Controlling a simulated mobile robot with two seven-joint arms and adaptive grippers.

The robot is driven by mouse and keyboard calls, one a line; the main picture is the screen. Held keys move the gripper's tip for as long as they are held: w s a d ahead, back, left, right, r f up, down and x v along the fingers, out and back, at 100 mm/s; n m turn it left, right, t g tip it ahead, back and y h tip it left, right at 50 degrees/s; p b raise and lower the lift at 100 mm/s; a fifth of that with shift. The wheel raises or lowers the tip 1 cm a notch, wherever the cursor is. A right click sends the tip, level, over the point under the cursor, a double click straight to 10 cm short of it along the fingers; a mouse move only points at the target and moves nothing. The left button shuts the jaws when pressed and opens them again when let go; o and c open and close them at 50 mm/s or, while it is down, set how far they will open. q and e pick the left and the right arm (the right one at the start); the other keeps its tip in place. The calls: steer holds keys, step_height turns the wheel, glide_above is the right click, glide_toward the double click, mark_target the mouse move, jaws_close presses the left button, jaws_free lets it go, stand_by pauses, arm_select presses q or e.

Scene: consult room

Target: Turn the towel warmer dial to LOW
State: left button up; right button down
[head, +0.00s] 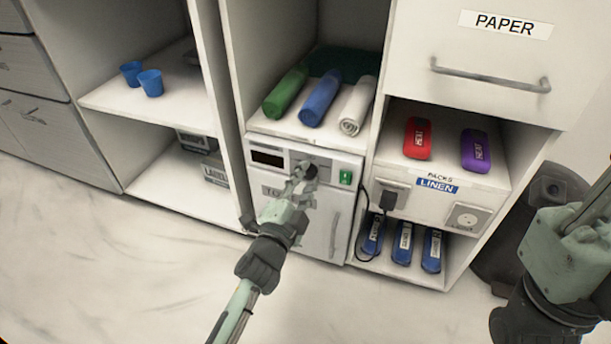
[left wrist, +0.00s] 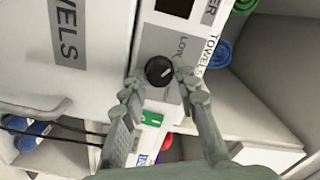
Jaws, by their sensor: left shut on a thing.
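The towel warmer (head: 318,228) is a white box with a dark display, low in the cabinet. Its black round dial (head: 310,171) sits on a grey panel, partly hidden by my left gripper (head: 301,181). In the left wrist view the dial (left wrist: 158,70) shows a pale pointer mark, and LOW is printed above and to its right. My left gripper (left wrist: 157,76) is shut on the dial, one finger on each side. My right gripper (head: 596,205) is at the right edge, partly cut off, away from the warmer; its jaws cannot be made out.
A green switch (head: 346,177) is right of the dial. Green (head: 286,92), blue (head: 320,98) and white (head: 357,106) rolled towels lie on top. A black plug (head: 388,201) and cord hang at the right. Red (head: 418,138) and purple (head: 475,150) packs lie on a shelf. The floor in front is clear.

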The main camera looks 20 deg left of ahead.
arm_select(q)
steer(key=shift+n, duration=0.5)
steer(key=o, duration=1.2)
steer(key=shift+c, duration=0.2)
step_height(320, 180, up, 10)
